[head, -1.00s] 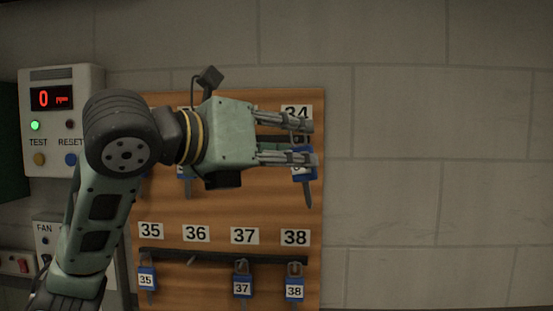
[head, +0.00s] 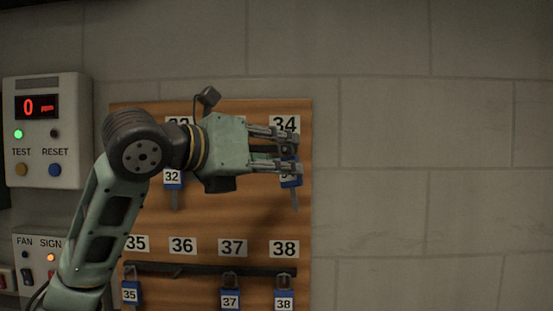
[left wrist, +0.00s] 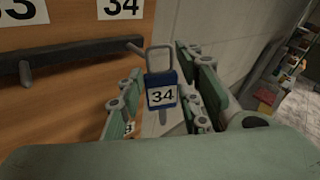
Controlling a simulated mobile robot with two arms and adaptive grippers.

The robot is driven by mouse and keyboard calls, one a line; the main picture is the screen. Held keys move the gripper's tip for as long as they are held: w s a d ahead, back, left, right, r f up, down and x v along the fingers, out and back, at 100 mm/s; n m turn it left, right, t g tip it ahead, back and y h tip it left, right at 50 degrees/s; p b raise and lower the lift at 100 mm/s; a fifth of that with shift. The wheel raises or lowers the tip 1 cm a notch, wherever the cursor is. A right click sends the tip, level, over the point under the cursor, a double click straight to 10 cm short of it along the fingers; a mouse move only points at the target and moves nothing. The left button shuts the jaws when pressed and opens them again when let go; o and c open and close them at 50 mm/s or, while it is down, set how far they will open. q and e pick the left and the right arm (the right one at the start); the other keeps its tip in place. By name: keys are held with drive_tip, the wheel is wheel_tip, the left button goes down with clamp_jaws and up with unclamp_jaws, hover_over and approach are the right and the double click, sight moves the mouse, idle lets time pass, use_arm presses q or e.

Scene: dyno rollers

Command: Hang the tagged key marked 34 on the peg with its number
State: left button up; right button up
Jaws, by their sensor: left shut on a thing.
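The blue tag marked 34 (left wrist: 162,96) hangs below a grey metal loop, with its key under it. It also shows in the head view (head: 291,180), partly hidden behind a finger. My left gripper (head: 298,153) reaches across the board from the left and is shut on the tagged key, below the 34 label (head: 285,124). In the left wrist view the tag is between the fingers. A peg end (left wrist: 133,47) under the 34 label (left wrist: 121,7) meets the loop's left side in the picture; I cannot tell whether the loop is around it. My right gripper is out of view.
The wooden key board (head: 210,217) has an upper and a lower rail. Tag 32 (head: 173,177) hangs left of my gripper. Tags 35 (head: 130,294), 37 (head: 230,300) and 38 (head: 284,302) hang below. The 36 place is bare. Plain wall lies to the right.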

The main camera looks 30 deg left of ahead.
use_arm(q)
drive_tip(key=w, duration=0.1)
drive_tip(key=w+a, duration=0.1)
drive_tip(key=w+f, duration=0.1)
drive_tip(key=shift+w+a, duration=0.35)
drive_tip(key=shift+a, duration=0.05)
drive_tip(key=shift+w+a, duration=0.1)
drive_tip(key=shift+f, duration=0.1)
idle(0.6)
drive_tip(key=o, duration=1.2)
drive_tip(key=v, duration=1.2)
